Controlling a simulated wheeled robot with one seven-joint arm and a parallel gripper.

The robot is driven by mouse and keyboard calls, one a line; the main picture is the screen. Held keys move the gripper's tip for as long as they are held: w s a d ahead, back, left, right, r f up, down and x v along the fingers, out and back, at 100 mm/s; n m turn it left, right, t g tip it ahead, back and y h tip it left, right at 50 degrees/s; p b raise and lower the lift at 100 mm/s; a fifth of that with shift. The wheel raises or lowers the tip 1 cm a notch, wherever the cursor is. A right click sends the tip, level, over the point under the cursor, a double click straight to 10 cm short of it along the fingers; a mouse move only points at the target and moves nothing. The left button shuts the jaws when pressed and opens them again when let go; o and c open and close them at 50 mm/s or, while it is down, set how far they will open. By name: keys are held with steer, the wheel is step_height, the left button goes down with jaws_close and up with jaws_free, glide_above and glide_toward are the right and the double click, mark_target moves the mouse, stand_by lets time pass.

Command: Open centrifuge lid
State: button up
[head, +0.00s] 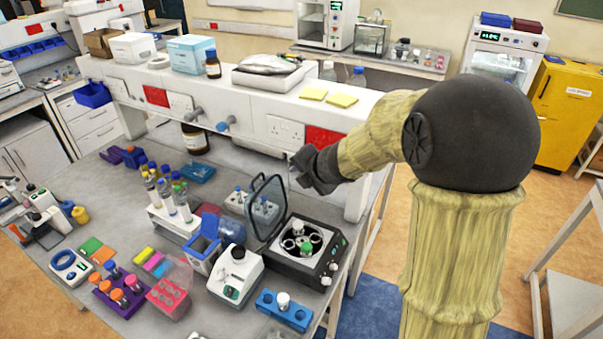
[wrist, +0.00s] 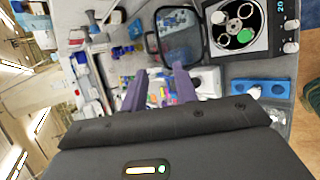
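The centrifuge (head: 333,243) sits on the grey bench in the head view, its rotor bowl exposed with a green-capped tube and a white-capped tube in it. Its clear, dark-framed lid (head: 268,206) stands raised at the bowl's left edge. In the wrist view the centrifuge (wrist: 268,42) is at the upper right, with the lid (wrist: 176,34) beside it at the top middle. My gripper (head: 297,168) is above and right of the lid in the head view, apart from it. In the wrist view its two purple fingers (wrist: 160,76) are spread with nothing held between them.
A white shelf (head: 225,100) runs behind the centrifuge. A white device (head: 236,276) and a blue tube rack (head: 284,311) stand close to its left and front. A white bottle rack (head: 174,225) is further left. Open floor lies right of the bench.

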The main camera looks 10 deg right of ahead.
steer(key=c, duration=0.4)
steer(key=shift+s+d+f+m, duration=0.15)
steer(key=shift+d+f+m, duration=0.1)
steer(key=shift+m, duration=0.15)
jaws_close()
steer(key=s+d+f+m+g+h+b, duration=0.2)
steer(key=s+d+f+m+h+b, duration=0.55)
steer(key=m, duration=0.75)
steer(key=s+f+m+g+y, duration=0.1)
steer(key=s+f+m, duration=0.3)
steer(key=s, duration=0.4)
steer(key=s+f+m+g+y+b, duration=0.1)
steer(key=s+f+m+g+y, duration=0.1)
steer(key=s+m, duration=0.5)
step_height(320, 180, down, 2)
steer(key=shift+s+f+m+g, duration=0.3)
steer(key=shift+s+g, duration=0.1)
steer(key=shift+g, duration=0.1)
steer(key=shift+d, duration=0.1)
